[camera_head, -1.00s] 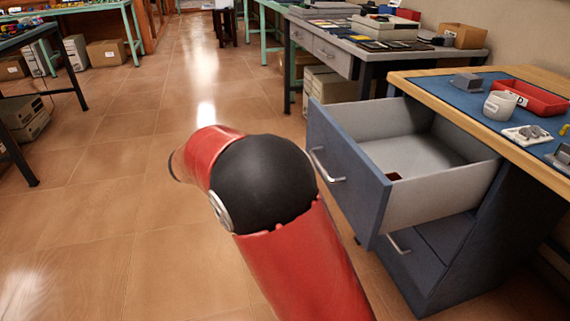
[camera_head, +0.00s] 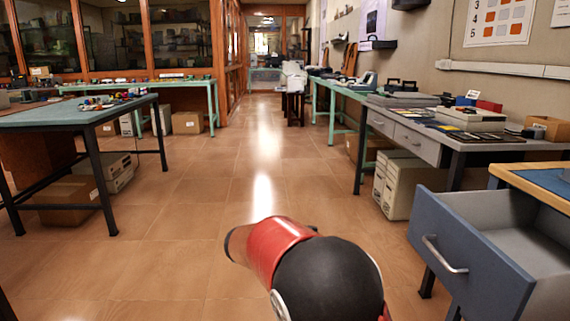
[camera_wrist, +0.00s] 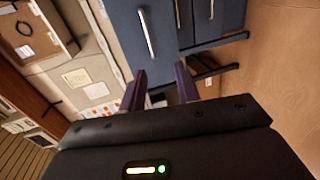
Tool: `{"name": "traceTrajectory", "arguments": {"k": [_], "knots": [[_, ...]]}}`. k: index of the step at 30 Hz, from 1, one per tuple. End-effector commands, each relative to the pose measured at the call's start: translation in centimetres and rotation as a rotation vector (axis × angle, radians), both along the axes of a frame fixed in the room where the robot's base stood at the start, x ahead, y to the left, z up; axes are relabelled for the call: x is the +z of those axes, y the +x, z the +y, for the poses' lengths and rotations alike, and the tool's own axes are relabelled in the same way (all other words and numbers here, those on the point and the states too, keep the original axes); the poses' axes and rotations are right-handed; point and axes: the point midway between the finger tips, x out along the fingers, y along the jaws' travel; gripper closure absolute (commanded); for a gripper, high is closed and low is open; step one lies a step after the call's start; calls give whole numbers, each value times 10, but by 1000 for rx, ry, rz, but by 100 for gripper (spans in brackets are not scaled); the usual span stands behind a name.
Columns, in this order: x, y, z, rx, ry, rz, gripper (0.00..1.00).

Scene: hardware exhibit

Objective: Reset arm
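My gripper (camera_wrist: 159,78) shows in the wrist view with its two dark fingers apart and nothing between them. Ahead of the fingers are blue-grey drawer fronts with silver handles (camera_wrist: 147,33); the picture is tilted, and I cannot tell the distance to them. In the head view only my red and black arm shows at the bottom middle, and my gripper is out of that view. An open blue-grey drawer (camera_head: 468,266) with a silver handle stands to the right of my arm. Its inside is pale, and the visible part looks empty.
A wooden-edged workbench (camera_head: 540,182) stands above the open drawer at the right edge. A grey table (camera_head: 415,143) with boxes is behind it along the right wall. A green-topped table (camera_head: 75,115) stands at left. The tiled floor (camera_head: 190,240) between them is clear.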

Motion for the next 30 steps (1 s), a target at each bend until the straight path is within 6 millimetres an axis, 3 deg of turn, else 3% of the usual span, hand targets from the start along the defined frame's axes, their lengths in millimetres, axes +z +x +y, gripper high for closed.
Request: {"name": "traceTrajectory", "arguments": {"k": [11,17,24,30], "knots": [[1,-32,-36,-37,203,57,68],[0,-63,-58,-49,384,87,68],[-5,-127,-79,-26,728,72,68],[-12,-191,-72,67,1055,-49,68]]}}
